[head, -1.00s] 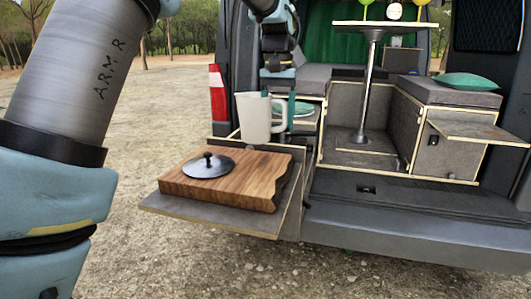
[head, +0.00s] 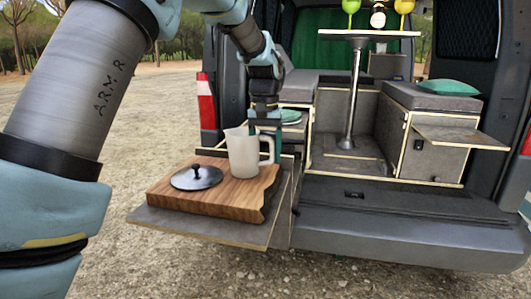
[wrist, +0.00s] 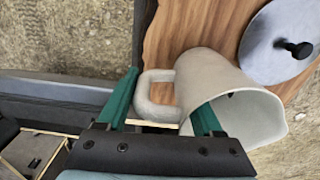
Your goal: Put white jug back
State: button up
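The white jug (head: 242,154) is upright at the right rear of the wooden board (head: 187,202), its handle towards the right. I cannot tell whether its base touches the board. My gripper (head: 266,142) is at the handle side. In the wrist view (wrist: 165,95) the green fingers straddle the handle and near wall of the jug (wrist: 215,75); one finger lies against the handle's outside, the other goes in at the jug's mouth.
A black lid with a knob (head: 196,177) lies on the board, left of the jug. The board rests on a grey fold-out shelf (head: 190,229). A table (head: 374,33) with drinks stands inside the van.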

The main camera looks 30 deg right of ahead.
jog(key=o, duration=0.4)
jog(key=shift+r, duration=0.1)
notch_tip(320, 180, up, 12)
jog(key=shift+a+r+b, duration=0.1)
jog(key=shift+b, duration=0.6)
